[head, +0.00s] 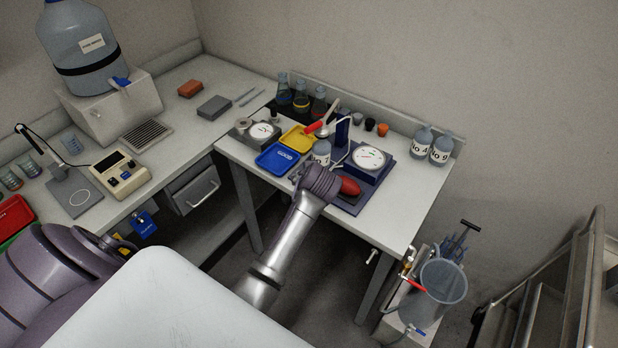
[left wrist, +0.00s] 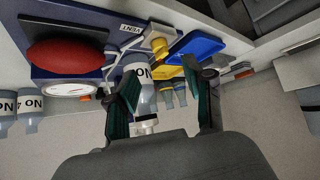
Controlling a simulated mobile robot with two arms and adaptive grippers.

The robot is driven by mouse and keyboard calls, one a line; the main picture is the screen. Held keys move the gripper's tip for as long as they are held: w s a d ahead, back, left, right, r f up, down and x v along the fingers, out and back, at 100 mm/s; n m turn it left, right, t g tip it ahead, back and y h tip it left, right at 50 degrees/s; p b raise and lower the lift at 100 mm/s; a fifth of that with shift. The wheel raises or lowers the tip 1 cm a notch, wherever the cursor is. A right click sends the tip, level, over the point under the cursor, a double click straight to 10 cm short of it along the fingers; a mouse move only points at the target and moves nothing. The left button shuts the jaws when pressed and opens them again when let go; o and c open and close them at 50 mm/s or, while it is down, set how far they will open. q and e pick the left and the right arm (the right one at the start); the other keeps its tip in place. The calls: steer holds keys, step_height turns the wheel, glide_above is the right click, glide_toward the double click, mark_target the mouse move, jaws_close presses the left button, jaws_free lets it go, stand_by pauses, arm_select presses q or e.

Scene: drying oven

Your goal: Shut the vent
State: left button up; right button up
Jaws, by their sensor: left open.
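In the left wrist view a white label reading VENT (left wrist: 132,28) is on a dark blue plate (left wrist: 100,17). Beside it is a small cream block with a yellow part (left wrist: 157,42), perhaps the vent valve; its setting cannot be told. On the same unit are a large red bulb (left wrist: 66,54) and a round white gauge (left wrist: 70,89); the gauge (head: 368,158) and bulb (head: 349,187) also show in the head view. My left gripper (left wrist: 165,92) is open, its fingers pointing toward the block and a labelled bottle (left wrist: 146,92). In the head view my wrist mostly hides the left gripper (head: 297,173).
Blue (head: 277,158) and yellow (head: 298,138) trays lie left of the unit. Flasks (head: 300,101) stand behind, and two labelled bottles (head: 421,141) stand at the right. The table's (head: 400,215) front right is clear. A clear bucket (head: 443,281) stands below right.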

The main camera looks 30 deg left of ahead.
arm_select(q)
steer(key=v, duration=0.3)
steer(key=shift+s+d+r, duration=0.1)
steer(key=shift+s+r, duration=0.1)
steer(key=shift+r, duration=0.05)
steer(key=s+d+f+m+g+h+b, duration=0.15)
steer(key=s+f, duration=0.25)
steer(key=f, duration=0.6)
steer(key=s+d+f+m+h+b, duration=0.1)
steer(key=s+d+f+m, duration=0.25)
steer(key=f, duration=0.75)
steer(key=s+d+f+m+g+h+b, duration=0.15)
steer(key=s+f, duration=0.25)
steer(key=f, duration=0.6)
steer(key=s+f+m+g+b, duration=0.1)
steer(key=s+f, duration=0.6)
steer(key=s, duration=0.4)
steer(key=s+f+m+g+h+b, duration=0.1)
steer(key=s+f, duration=0.6)
steer(key=s, duration=0.5)
steer(key=s+f+m+h+b, duration=0.1)
steer(key=s+f+m, duration=0.1)
steer(key=s+f, duration=0.5)
steer(key=s+d, duration=0.1)
steer(key=s, duration=0.4)
steer(key=shift+g, duration=0.4)
